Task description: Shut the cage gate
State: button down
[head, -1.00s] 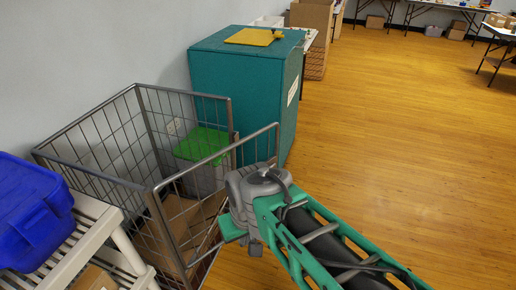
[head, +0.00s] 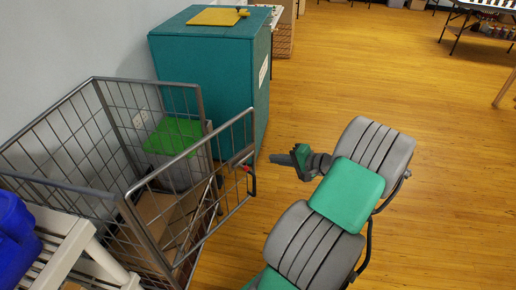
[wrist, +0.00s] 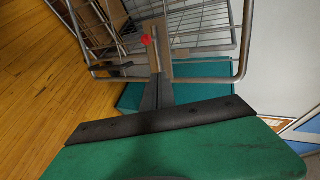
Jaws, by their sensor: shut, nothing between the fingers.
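The wire cage (head: 100,150) stands against the wall at the left of the head view. Its grey-framed gate (head: 190,155) stands ajar, its free edge swung out to the right of the cage's far front post. A latch with a red part (head: 247,169) sits on that free edge; the red part shows in the wrist view (wrist: 147,40). My gripper (head: 273,159) is just right of the free edge, pointing left at it. Its fingers (wrist: 158,84) are shut and empty. In the wrist view they overlap the gate's frame (wrist: 205,78); I cannot tell if they touch it.
A teal cabinet (head: 210,85) with a yellow item (head: 218,16) on top stands behind the cage. A grey bin with a green lid (head: 175,135) and cardboard are inside it. A white shelf with a blue tub (head: 12,240) is near left. The floor (head: 400,90) at right is open.

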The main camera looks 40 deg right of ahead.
jog(key=s+d+m+t+h, duration=0.1)
jog(key=s+d+m, duration=0.1)
jog(key=d, duration=0.1)
jog(key=b, duration=0.2)
send_near(251, 145)
jog(key=shift+n, duration=0.3)
jog(key=x, duration=0.5)
jog(key=shift+f, duration=0.4)
jog(key=shift+w+a, duration=0.1)
jog(key=shift+w, duration=0.6)
